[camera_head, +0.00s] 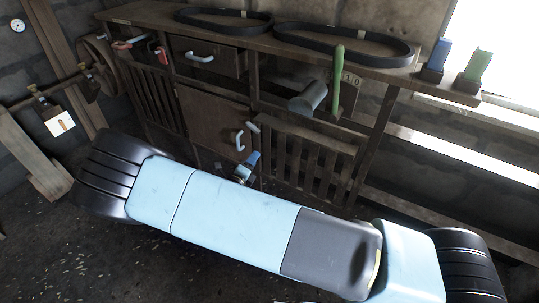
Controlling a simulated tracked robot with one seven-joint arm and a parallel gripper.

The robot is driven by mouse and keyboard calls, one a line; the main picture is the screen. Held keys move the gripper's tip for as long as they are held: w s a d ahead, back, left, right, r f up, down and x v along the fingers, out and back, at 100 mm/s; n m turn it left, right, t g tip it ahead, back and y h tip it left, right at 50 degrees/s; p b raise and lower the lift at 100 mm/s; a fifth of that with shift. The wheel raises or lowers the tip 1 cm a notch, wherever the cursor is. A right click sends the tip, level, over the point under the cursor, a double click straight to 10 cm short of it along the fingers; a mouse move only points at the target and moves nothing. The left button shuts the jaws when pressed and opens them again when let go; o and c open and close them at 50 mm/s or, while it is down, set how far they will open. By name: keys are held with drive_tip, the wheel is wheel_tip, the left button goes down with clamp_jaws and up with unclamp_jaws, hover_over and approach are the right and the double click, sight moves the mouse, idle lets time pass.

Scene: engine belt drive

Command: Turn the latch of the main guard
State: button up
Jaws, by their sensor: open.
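Two dark slatted panels that look like guards are in the front of the bench, a wide one (305,152) right of centre and a narrower one (156,98) at the left. I cannot tell for sure which is the main guard. A pale handle (253,127) sits at the upper left corner of the wide panel. A red piece (160,52) sits above the narrow panel. I cannot make out which part is the latch. My pale blue arm crosses the foreground, in front of and below the panels. My gripper does not show.
A cabinet door (205,118) with a pale handle (240,139) stands between the panels, under a drawer (205,57). A green lever (337,75) rises beside a grey cylinder (308,97). Two black belts (345,43) lie on top. A small blue-and-metal piece (246,167) shows behind my arm.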

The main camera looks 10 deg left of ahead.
drive_tip(key=w+d+r+m+g+h, duration=0.1)
drive_tip(key=d+r+m+g+h, duration=0.2)
drive_tip(key=d+r+m, duration=0.3)
drive_tip(key=shift+d+r+m+h, duration=0.15)
drive_tip(key=shift+d+m+h, duration=0.2)
drive_tip(key=shift+m, duration=0.35)
